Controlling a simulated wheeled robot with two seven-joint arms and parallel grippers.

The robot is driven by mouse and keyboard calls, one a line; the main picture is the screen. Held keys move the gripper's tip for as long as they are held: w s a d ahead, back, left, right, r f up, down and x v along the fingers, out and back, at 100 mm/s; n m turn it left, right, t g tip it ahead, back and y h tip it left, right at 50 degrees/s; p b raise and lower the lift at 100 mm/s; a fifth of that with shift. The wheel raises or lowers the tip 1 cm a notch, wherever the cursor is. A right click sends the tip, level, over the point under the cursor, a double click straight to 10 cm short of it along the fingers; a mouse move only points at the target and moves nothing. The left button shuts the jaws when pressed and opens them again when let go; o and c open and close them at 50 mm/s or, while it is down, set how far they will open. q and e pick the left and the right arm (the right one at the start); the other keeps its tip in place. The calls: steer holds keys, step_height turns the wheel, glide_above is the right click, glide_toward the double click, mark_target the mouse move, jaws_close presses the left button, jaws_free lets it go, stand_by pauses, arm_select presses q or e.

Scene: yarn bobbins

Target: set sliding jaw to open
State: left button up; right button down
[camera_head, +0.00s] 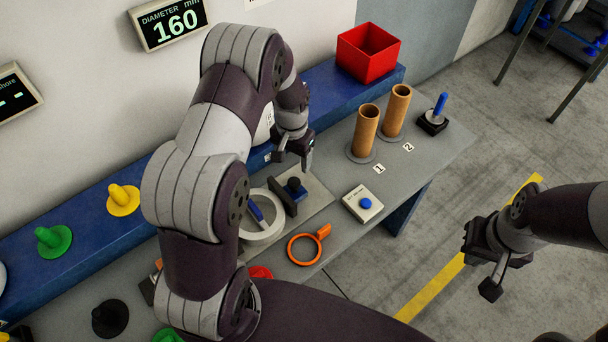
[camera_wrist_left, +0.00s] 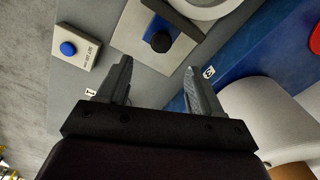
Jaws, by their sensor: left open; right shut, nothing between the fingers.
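The clamp fixture sits on a light plate (camera_head: 318,198) on the grey bench. It has an upright dark jaw bar (camera_head: 283,197) and a black knob (camera_head: 294,184) over a blue strip. Which part slides is not clear. My left gripper (camera_head: 293,160) is open and empty, above and behind the knob. In the left wrist view the knob (camera_wrist_left: 160,42) lies just beyond and between the fingertips (camera_wrist_left: 157,68), apart from them. The dark bar (camera_wrist_left: 175,16) is farther out. My right gripper (camera_head: 485,272) is shut and empty, out over the floor at the right.
A white ring (camera_head: 276,232) with a blue piece lies beside the bar. An orange ring gauge (camera_head: 292,257), a blue-button box (camera_head: 362,204), two brown tubes (camera_head: 366,130) and a red bin (camera_head: 368,52) stand around. A display (camera_head: 172,24) reads 160 mm.

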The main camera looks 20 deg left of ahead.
mark_target(294, 181)
arm_select(q)
step_height(294, 181, down, 9)
steer(key=p, duration=0.2)
steer(key=shift+w+a+p, duration=0.1)
steer(key=shift+w+p, duration=0.05)
steer(key=shift+p, duration=0.15)
steer(key=shift+f, duration=0.6)
steer(key=shift+c, duration=0.3)
